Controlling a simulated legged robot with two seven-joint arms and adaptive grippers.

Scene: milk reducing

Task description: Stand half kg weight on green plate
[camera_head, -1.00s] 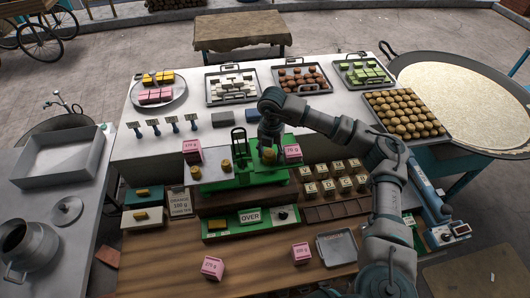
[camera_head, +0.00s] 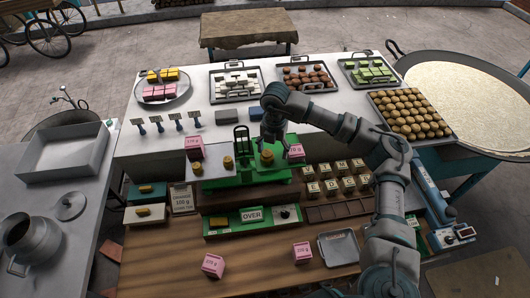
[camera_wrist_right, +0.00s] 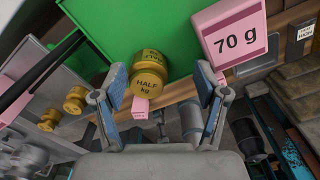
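The brass half kg weight (camera_head: 267,158) stands upright on the green plate (camera_head: 251,166) on the right side of the green balance. In the right wrist view the weight (camera_wrist_right: 149,82) shows its "HALF kg" label. My right gripper (camera_head: 272,139) is just above and behind the weight in the head view. In the wrist view its two fingers (camera_wrist_right: 163,88) are spread apart with clear gaps to the weight, so it is open and empty. A pink 70 g box (camera_head: 295,151) stands on the plate's right side. My left gripper is not in view.
The balance's pale left pan (camera_head: 211,173) holds a pink box (camera_head: 194,147) and two smaller brass weights (camera_head: 227,163). A green "OVER" panel (camera_head: 251,216) lies in front. Trays of sweets stand behind. Two pink boxes (camera_head: 213,265) stand on the wooden front, which has free room.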

